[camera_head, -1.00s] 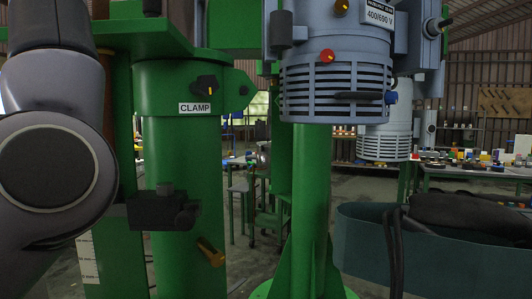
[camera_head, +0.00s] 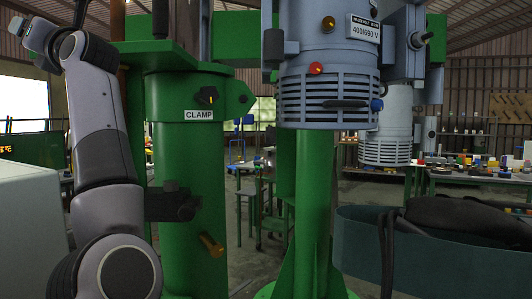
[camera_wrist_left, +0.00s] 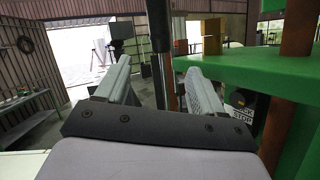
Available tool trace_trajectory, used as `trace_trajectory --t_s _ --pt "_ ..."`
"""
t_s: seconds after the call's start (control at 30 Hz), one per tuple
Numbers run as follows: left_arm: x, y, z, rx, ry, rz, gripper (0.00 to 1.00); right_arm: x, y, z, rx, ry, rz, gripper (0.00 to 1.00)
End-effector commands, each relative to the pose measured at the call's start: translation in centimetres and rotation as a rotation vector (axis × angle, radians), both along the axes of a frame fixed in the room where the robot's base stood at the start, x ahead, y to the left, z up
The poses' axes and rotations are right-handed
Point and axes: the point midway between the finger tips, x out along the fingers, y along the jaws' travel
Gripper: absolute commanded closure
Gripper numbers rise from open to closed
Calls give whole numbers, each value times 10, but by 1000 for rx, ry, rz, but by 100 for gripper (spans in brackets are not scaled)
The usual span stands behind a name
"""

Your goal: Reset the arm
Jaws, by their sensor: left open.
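My left arm (camera_head: 100,150) stands upright at the left of the head view. Its wrist end is raised near the top left corner, left of the green machine. In the left wrist view my left gripper (camera_wrist_left: 157,78) has its two pale fingers well apart. I see nothing held between them. A dark vertical rod (camera_wrist_left: 160,40) shows beyond the fingers, with a green machine plate (camera_wrist_left: 245,75) to the right. My right gripper is in neither view.
The green machine column (camera_head: 188,185) labelled CLAMP stands just right of my left arm. A grey motor housing (camera_head: 325,85) sits before a green post. A teal container (camera_head: 425,255) is at lower right. A pale box (camera_head: 28,220) is at lower left. Benches stand behind.

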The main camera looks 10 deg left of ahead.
Motion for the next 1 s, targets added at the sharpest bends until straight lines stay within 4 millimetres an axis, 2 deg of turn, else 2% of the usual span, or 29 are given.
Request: trace_trajectory --t_s 0.03,0.23,0.37,0.57,0.77,0.87,1.0 --pt "4 2 -14 81 40 46 32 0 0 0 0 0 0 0" --pt "16 -16 -51 435 201 167 32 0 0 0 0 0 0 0" --pt "30 -41 -82 676 328 202 32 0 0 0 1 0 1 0" --pt "54 -90 -147 1033 543 192 32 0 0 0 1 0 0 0" --pt "71 -142 -233 1367 764 114 32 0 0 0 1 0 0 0" --pt "73 -167 -286 1535 884 48 32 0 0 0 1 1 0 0" --pt "65 -199 -370 1766 1060 -79 32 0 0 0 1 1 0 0"
